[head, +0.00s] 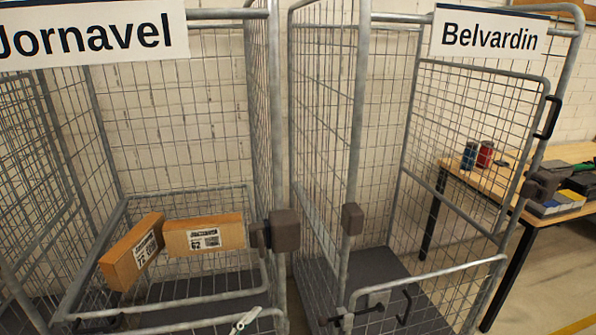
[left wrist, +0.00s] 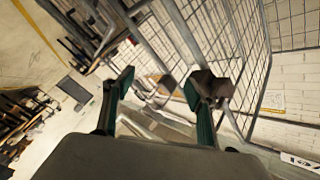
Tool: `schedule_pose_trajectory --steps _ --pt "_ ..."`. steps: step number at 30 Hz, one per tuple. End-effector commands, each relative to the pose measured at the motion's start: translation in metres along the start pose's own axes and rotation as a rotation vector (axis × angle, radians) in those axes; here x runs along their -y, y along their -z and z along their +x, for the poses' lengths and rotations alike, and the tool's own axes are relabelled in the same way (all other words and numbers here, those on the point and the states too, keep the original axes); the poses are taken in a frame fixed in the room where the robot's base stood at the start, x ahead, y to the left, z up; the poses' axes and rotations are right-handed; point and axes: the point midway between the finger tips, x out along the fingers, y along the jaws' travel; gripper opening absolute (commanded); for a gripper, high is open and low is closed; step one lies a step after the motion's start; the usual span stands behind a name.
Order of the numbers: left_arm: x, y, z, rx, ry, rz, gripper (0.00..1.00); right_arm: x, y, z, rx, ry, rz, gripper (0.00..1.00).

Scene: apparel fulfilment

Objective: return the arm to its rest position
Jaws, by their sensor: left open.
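My left gripper (left wrist: 157,88) shows in the left wrist view, with its two dark green fingers spread apart. Nothing is visible between the fingertips. A dark cage corner block (left wrist: 212,88) appears close to the right-hand finger; I cannot tell whether they touch. In the head view I cannot clearly make out the left gripper, and my right gripper does not show.
The Jornavel cage (head: 275,120) holds two cardboard boxes, one tilted (head: 133,252) and one lying (head: 205,235). The Belvardin cage (head: 357,120) shows an empty dark floor. A wooden table (head: 478,177) with cans and boxes stands at right.

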Motion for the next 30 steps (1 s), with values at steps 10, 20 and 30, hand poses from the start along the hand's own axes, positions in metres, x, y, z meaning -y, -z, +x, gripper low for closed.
schedule_pose_trajectory --steps 10,20,30 --pt "-0.09 -0.128 -0.161 0.614 -0.003 -0.601 0.57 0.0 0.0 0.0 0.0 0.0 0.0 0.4" --pt "-0.122 -0.148 -0.222 0.786 0.0 -0.76 0.57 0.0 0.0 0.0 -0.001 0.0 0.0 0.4" --pt "-0.122 -0.148 -0.221 0.784 -0.001 -0.757 0.57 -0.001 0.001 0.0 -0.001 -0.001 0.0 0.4"
